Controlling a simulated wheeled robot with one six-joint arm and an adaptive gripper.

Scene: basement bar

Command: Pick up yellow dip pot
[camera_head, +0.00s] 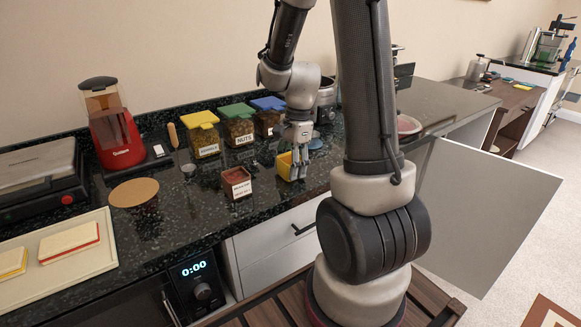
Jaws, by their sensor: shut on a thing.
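The yellow dip pot (284,165) is on or just above the dark speckled countertop, near its front edge. My gripper (298,166) reaches down from above and is shut on the pot, its fingers at the pot's right side. The fingers hide part of the pot. I cannot tell whether the pot's base touches the counter.
A dark red labelled pot (236,182) stands just left of the yellow one. Behind are jars with yellow (201,119), green (237,111) and blue (268,103) lids. A round wooden board (134,192) and red machine (115,138) are further left. My arm hides some counter.

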